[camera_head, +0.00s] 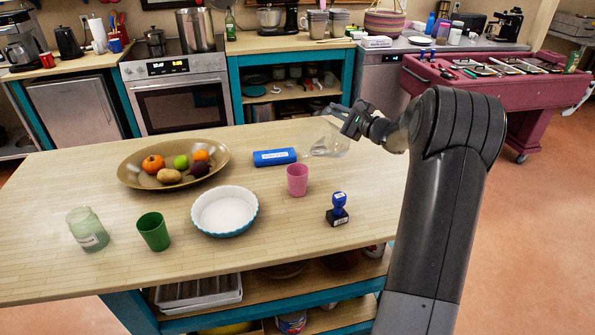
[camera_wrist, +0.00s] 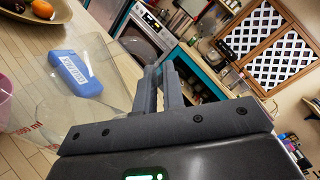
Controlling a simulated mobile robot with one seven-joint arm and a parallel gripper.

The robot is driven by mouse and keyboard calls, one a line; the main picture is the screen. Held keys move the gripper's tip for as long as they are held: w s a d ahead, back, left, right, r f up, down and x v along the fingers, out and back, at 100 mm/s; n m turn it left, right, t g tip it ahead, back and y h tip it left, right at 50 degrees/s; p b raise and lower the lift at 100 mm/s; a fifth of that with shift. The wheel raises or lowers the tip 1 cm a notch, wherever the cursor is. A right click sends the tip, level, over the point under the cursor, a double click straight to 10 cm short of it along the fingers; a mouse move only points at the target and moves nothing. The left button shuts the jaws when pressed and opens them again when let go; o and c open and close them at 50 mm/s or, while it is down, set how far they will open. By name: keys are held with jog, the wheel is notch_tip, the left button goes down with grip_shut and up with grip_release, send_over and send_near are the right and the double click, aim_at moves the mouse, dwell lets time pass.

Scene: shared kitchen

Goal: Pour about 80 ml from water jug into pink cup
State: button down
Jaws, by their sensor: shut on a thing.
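The clear water jug (camera_head: 332,143) is held by its handle side in my gripper (camera_head: 352,120), over the table. In the wrist view the see-through jug (camera_wrist: 112,92) fills the left side, with ml marks on its wall; my gripper (camera_wrist: 160,90) is shut at its side. I cannot make out the water level or the exact tilt. The pink cup (camera_head: 297,180) stands upright on the table, in front of and left of the jug, apart from it. Its inside is not clear. A pink edge shows at the left of the wrist view.
A blue box (camera_head: 274,157) lies behind the cup. A white pie dish (camera_head: 225,211) is to its left and a blue stamp (camera_head: 339,210) to its right. A fruit bowl (camera_head: 135,176), green cup (camera_head: 153,231) and glass jar (camera_head: 87,229) stand farther left.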

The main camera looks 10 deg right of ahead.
aim_at(328, 108)
jog(key=shift+s+a+r+n, duration=0.25)
jog(key=shift+a+r+n, duration=0.2)
jog(key=shift+r+n, duration=0.2)
jog(key=shift+s+a+r+n, duration=0.2)
jog(key=shift+a+r+n, duration=0.15)
jog(key=shift+a+r, duration=0.1)
jog(key=shift+s+a+r+n, duration=0.25)
jog(key=shift+r+n, duration=0.1)
jog(key=shift+n, duration=0.05)
jog(key=shift+s+a+r+n+p, duration=0.45)
jog(key=shift+a+p, duration=0.2)
jog(key=shift+p, duration=0.5)
dwell(1.5)
jog(key=w+d+f+m, duration=0.1)
jog(key=f, duration=0.1)
jog(key=w+d+f+m, duration=0.1)
jog(key=d+f+m, duration=0.1)
jog(key=w+d+f+m, duration=0.1)
jog(key=d+f+m, duration=0.1)
jog(key=shift+w+d+f+m, duration=0.15)
jog(key=shift+f+m, duration=0.25)
jog(key=shift+w+d+f+m, duration=0.15)
jog(key=shift+f+m, duration=0.2)
dwell(1.2)
